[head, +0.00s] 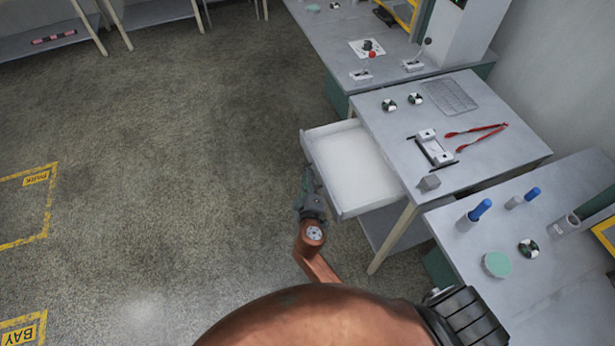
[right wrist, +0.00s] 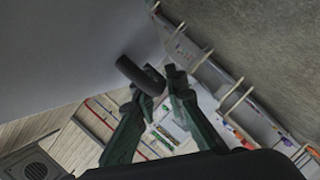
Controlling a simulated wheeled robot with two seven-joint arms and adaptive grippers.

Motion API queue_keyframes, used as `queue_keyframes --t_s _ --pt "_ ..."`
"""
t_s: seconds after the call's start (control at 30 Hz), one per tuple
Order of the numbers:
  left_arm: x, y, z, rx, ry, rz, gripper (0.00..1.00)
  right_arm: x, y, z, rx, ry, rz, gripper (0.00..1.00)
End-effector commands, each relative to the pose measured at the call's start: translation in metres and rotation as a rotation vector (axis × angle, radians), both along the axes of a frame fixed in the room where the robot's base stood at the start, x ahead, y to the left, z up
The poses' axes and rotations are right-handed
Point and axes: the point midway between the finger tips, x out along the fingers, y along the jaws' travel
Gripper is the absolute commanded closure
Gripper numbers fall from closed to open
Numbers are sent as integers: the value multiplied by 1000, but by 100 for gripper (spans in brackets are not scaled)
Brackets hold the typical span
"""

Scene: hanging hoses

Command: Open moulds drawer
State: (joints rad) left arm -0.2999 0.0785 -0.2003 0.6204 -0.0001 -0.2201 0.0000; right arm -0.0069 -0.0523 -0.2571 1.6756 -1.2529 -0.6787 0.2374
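A white drawer (head: 350,163) is pulled well out of the grey table (head: 500,158) in the head view. Its inside looks empty, and no label on it can be read. My right gripper (head: 306,188) is at the drawer's front, on its outer side. In the right wrist view a dark bar-like handle (right wrist: 133,69) lies between the two green fingertips (right wrist: 160,86), which close in on it from both sides. The pale drawer front (right wrist: 75,50) fills the upper left there. My left gripper is not in view.
On the table stand a metal fixture (head: 434,151), red tongs (head: 481,134), a wire rack (head: 450,96) and a small grey block (head: 429,183). A second bench (head: 540,285) with blue-handled tools is close on the right. The floor (head: 170,150) left of the drawer is clear.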

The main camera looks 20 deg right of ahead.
Motion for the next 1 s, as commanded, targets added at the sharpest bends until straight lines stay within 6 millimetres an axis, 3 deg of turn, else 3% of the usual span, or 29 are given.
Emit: queue_keyframes --t_s 0.37,0.8,1.0 --pt "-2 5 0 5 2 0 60 1 1 5 3 -3 2 84" --pt "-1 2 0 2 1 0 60 1 1 81 3 -8 2 84" --pt "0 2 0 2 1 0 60 0 1 98 2 -2 1 84"
